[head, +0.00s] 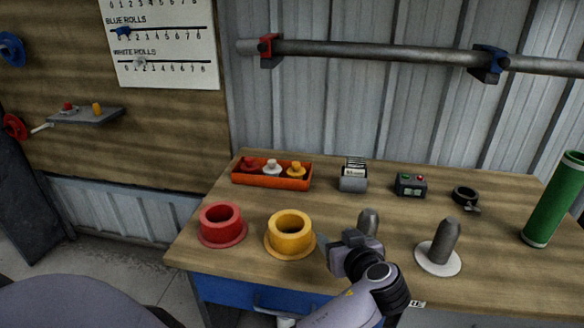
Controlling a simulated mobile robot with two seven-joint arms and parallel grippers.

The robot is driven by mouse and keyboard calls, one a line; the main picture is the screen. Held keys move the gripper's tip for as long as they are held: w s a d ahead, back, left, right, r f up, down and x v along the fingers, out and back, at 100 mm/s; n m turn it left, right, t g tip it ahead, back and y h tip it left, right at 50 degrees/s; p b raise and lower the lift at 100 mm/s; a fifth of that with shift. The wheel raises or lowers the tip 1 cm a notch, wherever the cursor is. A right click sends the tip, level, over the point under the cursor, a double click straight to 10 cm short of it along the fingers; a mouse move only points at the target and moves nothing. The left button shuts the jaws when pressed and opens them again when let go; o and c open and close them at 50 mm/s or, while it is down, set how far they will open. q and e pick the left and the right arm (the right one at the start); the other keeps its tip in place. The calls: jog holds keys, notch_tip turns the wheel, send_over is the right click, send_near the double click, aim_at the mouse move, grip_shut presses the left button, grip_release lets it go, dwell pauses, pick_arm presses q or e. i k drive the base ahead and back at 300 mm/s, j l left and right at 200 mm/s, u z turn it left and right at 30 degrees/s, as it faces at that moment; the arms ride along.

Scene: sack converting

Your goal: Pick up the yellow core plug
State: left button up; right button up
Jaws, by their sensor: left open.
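The yellow core plug (290,232), a hollow cup with a wide flange, stands upright near the front of the wooden workbench (330,210). A red plug (221,224) of like shape stands to its left. My left gripper (348,246) is just right of the yellow plug, apart from it in the picture, open with nothing seen between its fingers. The fingertips are small and hard to make out. My right gripper is not in view.
A grey post (368,221) shows partly behind my gripper; another (443,243) stands on a white disc. An orange tray (270,182) with small red, white and yellow pieces lies behind the plugs. A green roll (556,200) leans at right. Bench between is clear.

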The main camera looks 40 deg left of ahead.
aim_at(294, 173)
jog(key=i+j, duration=0.2)
jog(key=j, duration=0.2)
jog(key=i+j, duration=0.2)
jog(key=j, duration=0.15)
jog(key=i+j, duration=0.2)
jog(key=j, duration=0.2)
